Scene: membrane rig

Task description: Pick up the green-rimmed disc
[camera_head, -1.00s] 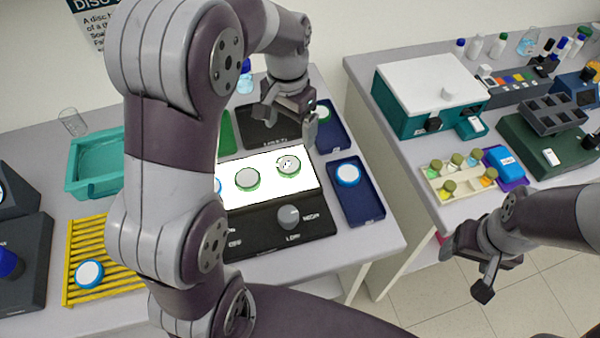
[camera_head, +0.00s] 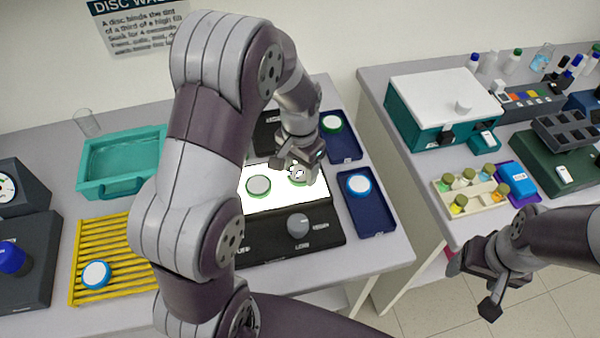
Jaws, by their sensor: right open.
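Two green-rimmed discs show on the lit white panel: one disc (camera_head: 258,186) lies in the open, and another (camera_head: 300,176) at its right is partly hidden by my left gripper. A third green-rimmed disc (camera_head: 332,122) lies in the back blue tray. My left gripper (camera_head: 299,169) is low over the right-hand disc on the panel, its fingers apart on either side. I cannot tell whether they touch the disc. My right gripper (camera_head: 473,283) is open and empty, in front of the right-hand table and far from the discs.
The lit panel (camera_head: 285,203) is part of a black unit with a grey knob (camera_head: 298,226). A blue-rimmed disc (camera_head: 358,185) lies in the front blue tray (camera_head: 377,222). A yellow rack (camera_head: 115,245) and a teal basin (camera_head: 118,166) stand at left. My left arm hides the middle.

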